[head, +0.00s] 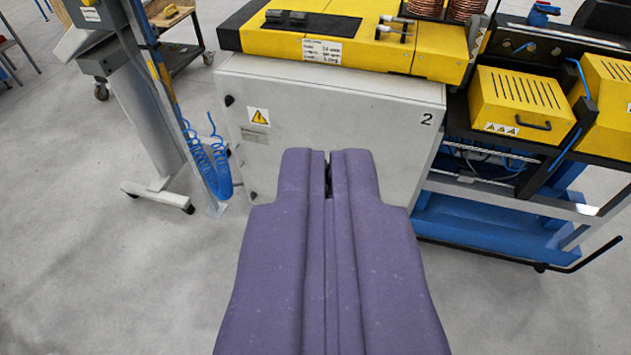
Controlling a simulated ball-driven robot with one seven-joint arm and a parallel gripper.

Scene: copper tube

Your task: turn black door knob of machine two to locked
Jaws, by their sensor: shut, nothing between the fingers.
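Machine two is a white cabinet (340,110) marked with a black "2", standing in the upper middle under a yellow top. A small black knob (229,100) sits at the upper left of its door. A second small dark fitting (253,196) sits at the lower left. Both are too small to tell which way they are turned. My purple gripper (329,158) is shut and empty, pointing at the cabinet's lower front and to the right of both fittings. It hides part of the door's lower middle.
A blue coiled hose (208,165) hangs by a grey stand (150,120) left of the cabinet. A blue cart (490,222) with yellow boxes (520,105) stands to the right, its handle jutting forward. The grey floor (120,270) in front is clear.

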